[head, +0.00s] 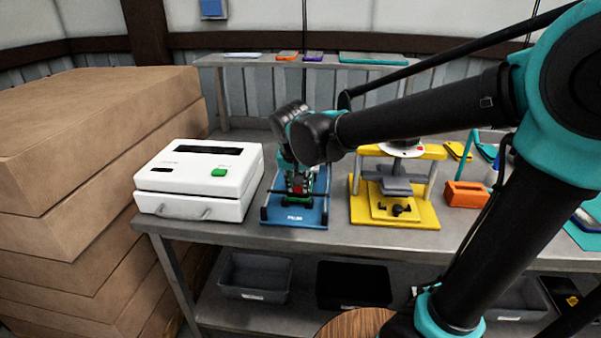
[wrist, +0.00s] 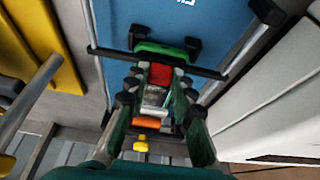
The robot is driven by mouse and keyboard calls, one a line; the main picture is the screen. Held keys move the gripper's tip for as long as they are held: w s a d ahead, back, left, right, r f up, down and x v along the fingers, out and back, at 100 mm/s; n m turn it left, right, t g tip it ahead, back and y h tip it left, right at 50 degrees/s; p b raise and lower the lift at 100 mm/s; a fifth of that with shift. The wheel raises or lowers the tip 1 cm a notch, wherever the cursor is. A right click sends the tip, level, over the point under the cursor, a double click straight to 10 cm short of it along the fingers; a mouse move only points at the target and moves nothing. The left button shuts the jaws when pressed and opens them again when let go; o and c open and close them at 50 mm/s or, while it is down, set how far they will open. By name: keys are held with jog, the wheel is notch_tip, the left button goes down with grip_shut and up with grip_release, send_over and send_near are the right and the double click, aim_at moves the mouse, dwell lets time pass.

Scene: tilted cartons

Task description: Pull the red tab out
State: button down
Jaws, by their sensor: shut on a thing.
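The red tab (wrist: 160,75) shows between my fingertips in the wrist view, and as a small red patch in the head view (head: 297,188). My gripper (wrist: 159,80) points down over the blue fixture (wrist: 150,15) and is shut on the red tab, one finger on each side. A clear and grey piece (wrist: 154,99) and an orange piece (wrist: 146,123) lie in line with the tab. A green block (wrist: 162,50) with black ends sits just beyond it. In the head view the blue fixture (head: 290,217) stands on the bench, partly hidden by my gripper.
A white case (head: 198,182) with a green button stands close left of the fixture. A yellow press (head: 425,215) stands close right, with an orange block (head: 466,194) beyond. Brown cartons (head: 95,185) are stacked at the far left. Bins (head: 255,277) sit on the lower shelf.

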jog(key=shift+s, duration=1.7)
jog(key=c, duration=1.3)
grip_release()
jog(key=v, duration=1.2)
